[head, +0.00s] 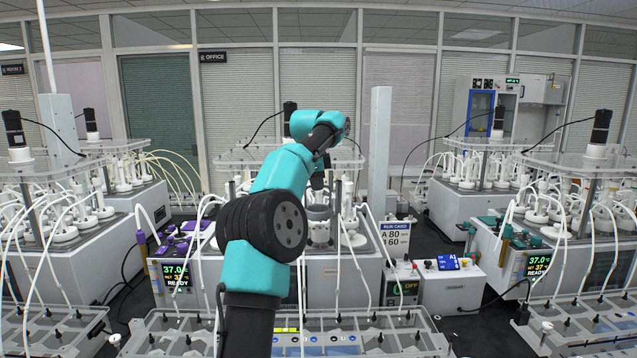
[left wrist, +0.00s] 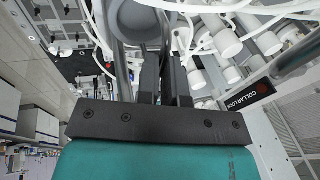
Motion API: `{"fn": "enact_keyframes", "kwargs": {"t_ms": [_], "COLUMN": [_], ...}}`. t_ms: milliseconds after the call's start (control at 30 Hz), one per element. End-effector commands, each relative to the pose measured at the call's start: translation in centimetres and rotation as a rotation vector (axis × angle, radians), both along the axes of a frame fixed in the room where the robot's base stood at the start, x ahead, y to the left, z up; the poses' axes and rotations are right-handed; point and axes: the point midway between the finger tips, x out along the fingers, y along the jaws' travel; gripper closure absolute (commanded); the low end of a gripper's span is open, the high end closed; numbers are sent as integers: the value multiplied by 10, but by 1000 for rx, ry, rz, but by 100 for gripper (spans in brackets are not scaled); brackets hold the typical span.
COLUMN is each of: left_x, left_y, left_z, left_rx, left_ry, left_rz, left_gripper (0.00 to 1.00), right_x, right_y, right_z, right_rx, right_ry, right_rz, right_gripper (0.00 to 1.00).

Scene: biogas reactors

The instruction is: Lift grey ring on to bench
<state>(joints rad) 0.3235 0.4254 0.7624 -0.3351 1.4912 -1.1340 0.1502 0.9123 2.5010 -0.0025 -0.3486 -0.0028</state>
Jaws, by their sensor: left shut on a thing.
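The grey ring (head: 319,212) is at the middle reactor unit, among its white vessels, below my gripper. In the left wrist view the grey ring (left wrist: 138,22) shows as a round rim at the top, at the far end of my fingers. My left gripper (head: 318,183) reaches down through the rig, partly hidden behind my teal arm. In the left wrist view its dark fingers (left wrist: 164,62) are close together and closed on the ring's edge; the exact contact is hard to see. The dark bench top (head: 486,290) shows between the units. My right gripper is not in view.
A clear top plate (head: 250,158), metal posts and white tubes surround my gripper closely. A run card (head: 396,235) and a control box (head: 452,285) stand right of the middle unit. A grey tray (head: 400,340) lies in front. More reactor units stand left and right.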

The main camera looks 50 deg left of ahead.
Motion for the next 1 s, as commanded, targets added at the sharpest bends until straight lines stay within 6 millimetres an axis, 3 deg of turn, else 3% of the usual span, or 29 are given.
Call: {"fn": "enact_keyframes", "kwargs": {"t_ms": [267,800,1000], "left_x": [-30,-115,-138], "left_y": [-12,-50,-60], "left_z": [2,1,1], "left_rx": [1,0,1], "left_ry": [-2,-3,-2], "left_rz": [0,0,1], "left_gripper": [100,100,100], "right_x": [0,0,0], "right_y": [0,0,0], "right_z": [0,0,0], "right_rx": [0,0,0], "right_ry": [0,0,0], "right_rz": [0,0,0], "right_gripper": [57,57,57]}}
